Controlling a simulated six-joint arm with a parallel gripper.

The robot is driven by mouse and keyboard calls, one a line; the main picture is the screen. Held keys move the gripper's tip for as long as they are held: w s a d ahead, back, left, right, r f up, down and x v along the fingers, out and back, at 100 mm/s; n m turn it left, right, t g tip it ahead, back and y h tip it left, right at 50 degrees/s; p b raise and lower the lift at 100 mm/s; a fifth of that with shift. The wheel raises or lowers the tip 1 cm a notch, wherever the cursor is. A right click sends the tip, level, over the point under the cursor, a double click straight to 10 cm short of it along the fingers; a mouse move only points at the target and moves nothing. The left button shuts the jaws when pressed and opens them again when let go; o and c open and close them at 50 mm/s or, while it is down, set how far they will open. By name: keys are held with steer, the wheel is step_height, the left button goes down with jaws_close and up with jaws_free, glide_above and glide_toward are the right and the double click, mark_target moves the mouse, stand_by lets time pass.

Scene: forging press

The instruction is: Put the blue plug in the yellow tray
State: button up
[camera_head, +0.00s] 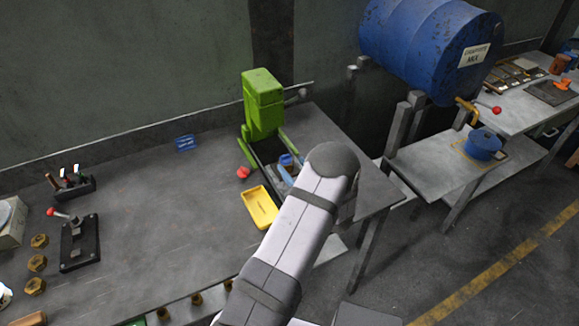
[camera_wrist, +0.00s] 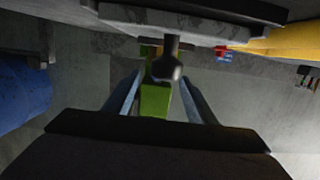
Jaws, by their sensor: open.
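The yellow tray (camera_head: 260,207) lies on the workbench, left of my arm; part of it shows at the upper right of the wrist view (camera_wrist: 285,42). A small blue shape (camera_head: 286,160) is beside the end of my arm in the head view; I cannot tell whether it is the blue plug or part of my gripper. The plug is not clearly visible in the wrist view. My gripper (camera_wrist: 159,79) is open, its fingers apart. A dark rounded post (camera_wrist: 165,66) shows near the gap, and I see no held object.
A green press (camera_head: 262,105) stands at the back of the bench, with a red knob (camera_head: 243,172) near it. A lever box (camera_head: 79,243) and brass nuts (camera_head: 37,263) are at left. A blue barrel (camera_head: 425,45) is at right.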

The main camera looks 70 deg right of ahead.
steer(key=shift+s+a+r, duration=0.1)
steer(key=shift+s+a, duration=0.3)
steer(key=shift+c, duration=0.7)
